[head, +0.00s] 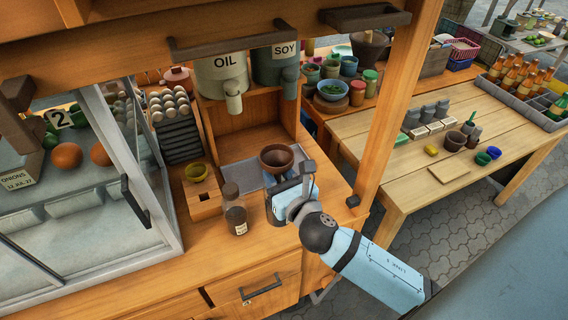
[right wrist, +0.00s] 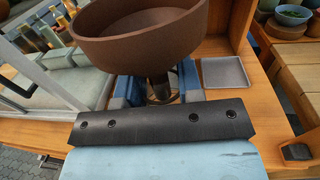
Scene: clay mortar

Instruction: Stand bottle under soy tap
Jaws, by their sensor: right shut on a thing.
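The bottle (head: 235,212), clear with dark contents and a pale label, stands upright on the wooden counter, left of my right gripper and apart from it. The soy container (head: 275,72) is a dark grey-green vessel marked SOY, with its tap (head: 289,88) over the counter bay. My right gripper (right wrist: 160,88) is shut on the stem of a brown funnel (head: 277,158), whose wide bowl (right wrist: 138,35) fills the top of the right wrist view. The funnel is upright, near the front of the bay. My left gripper is in neither view.
A flat grey tray (head: 236,172) lies in the bay, and a grey square plate (right wrist: 226,72) shows in the right wrist view. A wooden post (head: 385,110) stands to the right.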

